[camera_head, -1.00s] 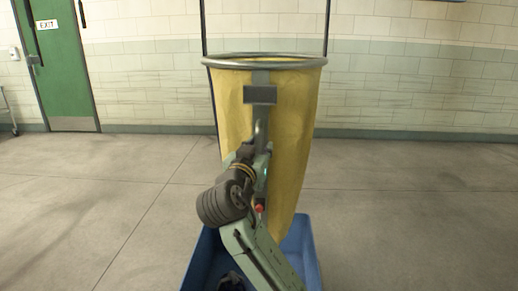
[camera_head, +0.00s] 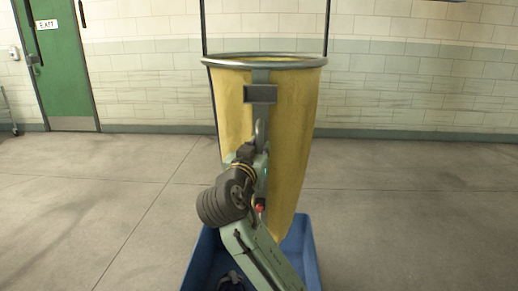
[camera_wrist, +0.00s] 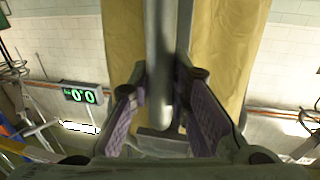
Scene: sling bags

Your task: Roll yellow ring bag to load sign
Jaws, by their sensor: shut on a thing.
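The yellow ring bag (camera_head: 290,140) hangs upright in the middle of the head view, its mouth held open by a grey metal ring (camera_head: 222,62). Two dark uprights rise from the ring and leave the top of the view. A grey handle (camera_head: 260,129) runs down the bag's near side. My gripper (camera_wrist: 160,78) is shut on this handle in the wrist view, with a purple pad on each side of the grey bar (camera_wrist: 158,35). My arm hides part of the bag's lower front. I cannot make out a load sign in the head view.
A blue tub (camera_head: 307,247) sits under the bag, partly behind my arm. A green door (camera_head: 62,75) with an EXIT sign (camera_head: 47,24) is at the left. The concrete floor (camera_head: 410,215) is clear on both sides. The wrist view shows a green-digit display (camera_wrist: 81,96).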

